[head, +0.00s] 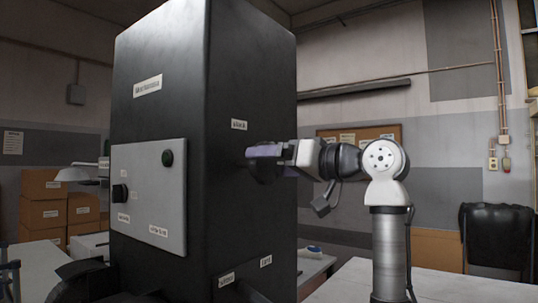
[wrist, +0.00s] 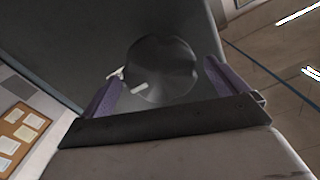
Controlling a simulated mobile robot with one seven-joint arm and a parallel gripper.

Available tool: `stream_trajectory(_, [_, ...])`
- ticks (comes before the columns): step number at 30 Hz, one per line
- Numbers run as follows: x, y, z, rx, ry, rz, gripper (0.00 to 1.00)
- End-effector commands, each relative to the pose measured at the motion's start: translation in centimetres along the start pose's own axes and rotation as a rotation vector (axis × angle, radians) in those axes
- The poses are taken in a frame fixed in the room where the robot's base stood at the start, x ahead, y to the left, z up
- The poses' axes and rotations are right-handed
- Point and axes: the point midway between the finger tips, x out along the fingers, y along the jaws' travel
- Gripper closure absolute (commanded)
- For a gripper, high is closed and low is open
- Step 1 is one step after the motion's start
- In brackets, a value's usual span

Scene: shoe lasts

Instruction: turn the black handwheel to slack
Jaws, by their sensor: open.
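The black handwheel (wrist: 165,60) is a round dark knob on the side face of a tall dark cabinet. In the wrist view it sits between the two purple fingers of my open gripper (wrist: 164,72), one on each side; I cannot tell whether they touch it. A pale bar-shaped mark shows on its lower left part, and a smaller white piece is by the left finger. In the head view my gripper (head: 265,152) reaches the cabinet from the right and mostly hides the wheel. A small white label (head: 239,124) is above it, its text hard to read.
The dark cabinet (head: 160,110) has a grey panel (head: 158,215) with a black knob and a green button on its front. Cardboard boxes (head: 45,200) are stacked at the left.

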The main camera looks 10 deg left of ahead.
Motion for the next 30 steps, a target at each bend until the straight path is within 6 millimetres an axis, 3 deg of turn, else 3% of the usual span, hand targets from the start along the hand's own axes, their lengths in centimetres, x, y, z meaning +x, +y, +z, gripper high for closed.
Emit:
stream_trajectory(6, [1.8,0.0,-0.1,0.0,0.0,-0.001,0.02])
stream_trajectory(15, [2.0,0.0,0.0,0.0,0.001,0.0,0.02])
stream_trajectory(25, [2.0,0.0,0.0,0.0,0.001,0.0,0.45])
stream_trajectory(30, [2.0,0.0,0.0,-0.006,0.001,0.0,0.47])
